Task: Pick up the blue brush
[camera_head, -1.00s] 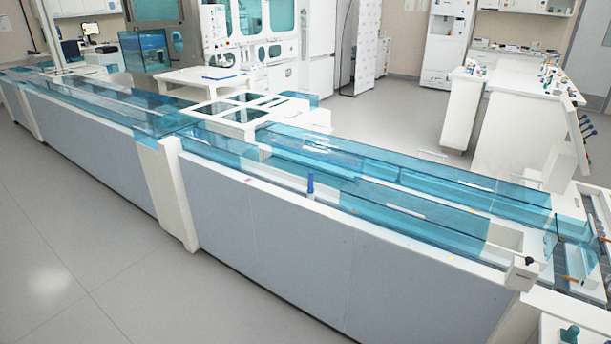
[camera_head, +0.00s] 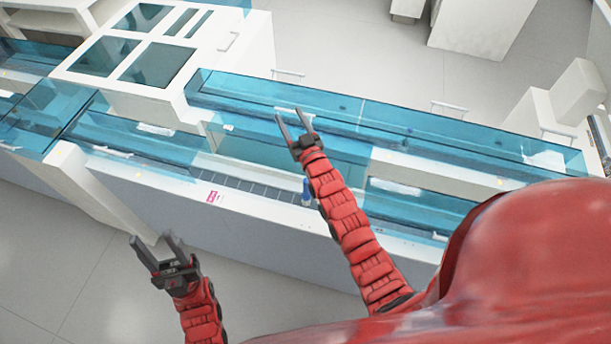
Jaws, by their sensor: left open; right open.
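The blue brush (camera_head: 306,191) is a small upright blue piece on the white front ledge of the track, just left of my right forearm in the picture. Its lower end looks paler. My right gripper (camera_head: 291,116) is open and empty, above the blue-covered track and beyond the brush. My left gripper (camera_head: 153,242) is open and empty, at lower left in front of the track's grey side panel, apart from the brush.
The long track with clear blue covers (camera_head: 400,120) runs across the view. A pink label (camera_head: 212,196) is on the front ledge left of the brush. A white unit with dark panels (camera_head: 170,45) stands at upper left. Open floor (camera_head: 60,250) lies at lower left.

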